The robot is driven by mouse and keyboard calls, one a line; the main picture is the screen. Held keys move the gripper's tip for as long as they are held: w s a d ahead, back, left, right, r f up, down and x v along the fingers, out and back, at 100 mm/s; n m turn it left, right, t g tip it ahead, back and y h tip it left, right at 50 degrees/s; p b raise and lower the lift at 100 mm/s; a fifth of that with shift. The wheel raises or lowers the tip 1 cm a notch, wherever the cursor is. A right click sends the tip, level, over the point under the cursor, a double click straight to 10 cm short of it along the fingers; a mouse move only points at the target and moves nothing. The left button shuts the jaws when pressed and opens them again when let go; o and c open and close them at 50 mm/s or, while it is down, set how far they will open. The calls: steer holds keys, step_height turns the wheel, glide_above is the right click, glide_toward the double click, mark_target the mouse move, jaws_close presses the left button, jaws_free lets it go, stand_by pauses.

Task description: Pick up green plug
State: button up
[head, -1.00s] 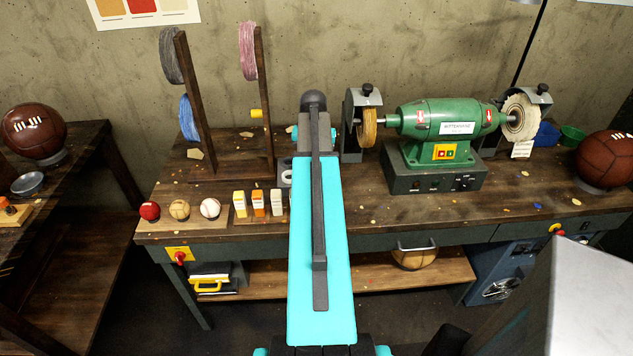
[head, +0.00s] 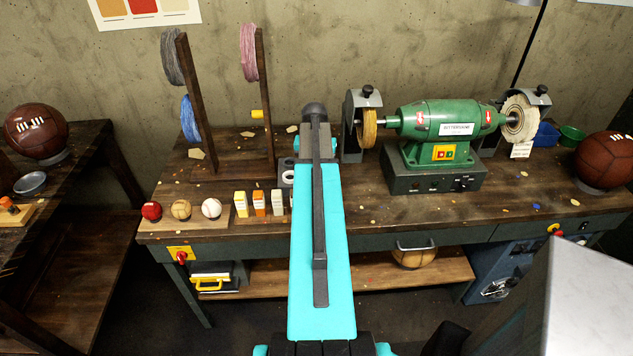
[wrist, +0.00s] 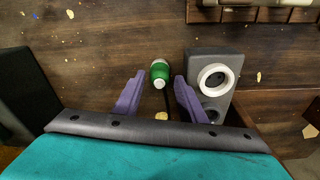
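In the wrist view a green plug (wrist: 159,75) with a pale end lies on the dark wooden bench, a dark cord running from it toward me. My gripper (wrist: 157,85) is open, its two purple fingers on either side of the cord and just short of the plug's body. Whether the fingers are at the plug's height I cannot tell. In the head view my turquoise arm hides the plug and the gripper.
A grey block with a white ring (wrist: 214,78) stands close to the right finger. The green buffing machine (head: 437,137) stands right of my arm. Small balls and upright blocks (head: 259,203) line the front left edge. A wooden rack (head: 195,105) of thread spools stands behind.

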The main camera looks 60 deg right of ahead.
steer(key=shift+d+f+p, duration=0.2)
steer(key=shift+f+p, duration=0.35)
steer(key=shift+f, duration=1.15)
steer(key=c, duration=0.7)
